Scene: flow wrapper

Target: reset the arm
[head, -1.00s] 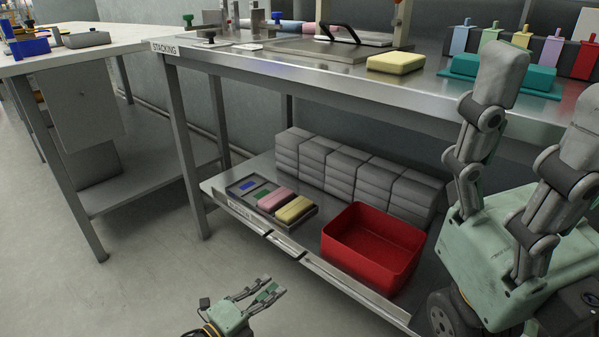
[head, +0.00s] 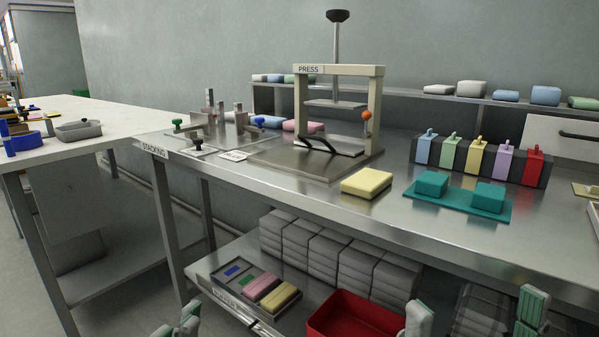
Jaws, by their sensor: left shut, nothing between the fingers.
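My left gripper (head: 178,324) shows only as green-and-grey fingertips at the bottom edge of the head view, left of centre, in front of the lower shelf. It is shut and empty; its body is cut off by the frame. Two widely spaced fingertips of my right gripper (head: 474,318) stand at the bottom right, one just right of the red bin and one further right. They look open with nothing seen between them. The rest of the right gripper is out of view.
The steel bench above holds a press (head: 376,105), a yellow block (head: 366,183), a teal tray (head: 450,203) with two blocks, and coloured holders (head: 475,157). The lower shelf has grey stacks (head: 328,253), a parts tray (head: 235,293) and a red bin (head: 354,314).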

